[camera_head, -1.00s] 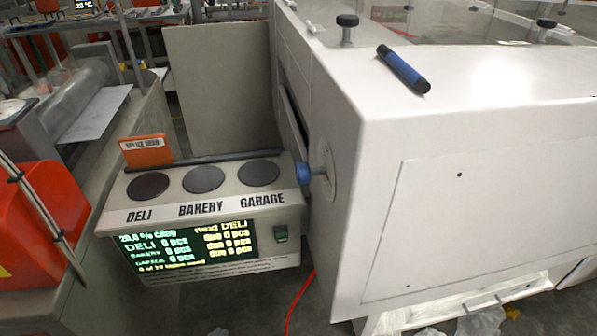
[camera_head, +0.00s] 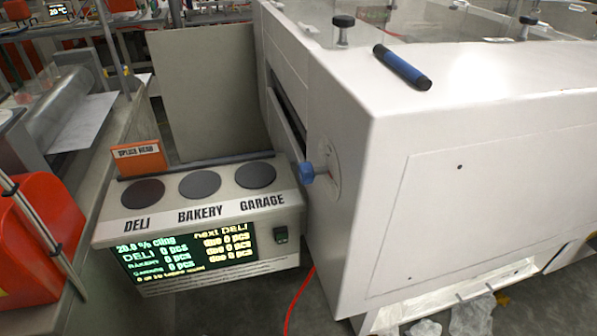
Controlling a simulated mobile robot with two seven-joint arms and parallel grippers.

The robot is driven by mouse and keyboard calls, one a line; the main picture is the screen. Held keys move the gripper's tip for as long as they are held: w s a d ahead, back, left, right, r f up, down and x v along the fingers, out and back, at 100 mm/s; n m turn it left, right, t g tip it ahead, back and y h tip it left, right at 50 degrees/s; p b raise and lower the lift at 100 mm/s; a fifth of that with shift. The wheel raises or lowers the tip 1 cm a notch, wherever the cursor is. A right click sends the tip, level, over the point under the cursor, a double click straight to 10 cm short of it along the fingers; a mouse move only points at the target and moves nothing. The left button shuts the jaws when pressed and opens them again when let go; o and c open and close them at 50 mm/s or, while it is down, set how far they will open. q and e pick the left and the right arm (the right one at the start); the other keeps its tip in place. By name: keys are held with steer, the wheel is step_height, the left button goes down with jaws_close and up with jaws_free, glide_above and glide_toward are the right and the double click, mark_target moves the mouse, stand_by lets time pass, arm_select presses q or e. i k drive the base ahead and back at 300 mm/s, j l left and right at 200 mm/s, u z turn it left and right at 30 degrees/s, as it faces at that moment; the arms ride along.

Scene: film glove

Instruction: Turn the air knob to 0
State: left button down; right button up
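A blue knob (camera_head: 307,173) sticks out from a round pale plate (camera_head: 333,167) on the left side of the white machine (camera_head: 440,130). I see the knob from the side, and no scale or number on the plate can be read. Nothing touches the knob. Neither of my grippers shows in the head view.
Left of the knob stands a control box (camera_head: 215,215) with several round dark pads and a lit display (camera_head: 187,250). An orange sign (camera_head: 139,157) stands behind it. A blue and black marker (camera_head: 402,67) lies on the machine's top. A red cable (camera_head: 298,300) runs along the floor.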

mark_target(307, 173)
steer(key=k+j+u, duration=0.15)
steer(key=j+u, duration=0.15)
steer(key=k+j+u, duration=0.1)
steer(key=j+u, duration=0.2)
steer(key=j, duration=0.25)
steer(key=j+u, duration=0.3)
steer(key=j, duration=0.15)
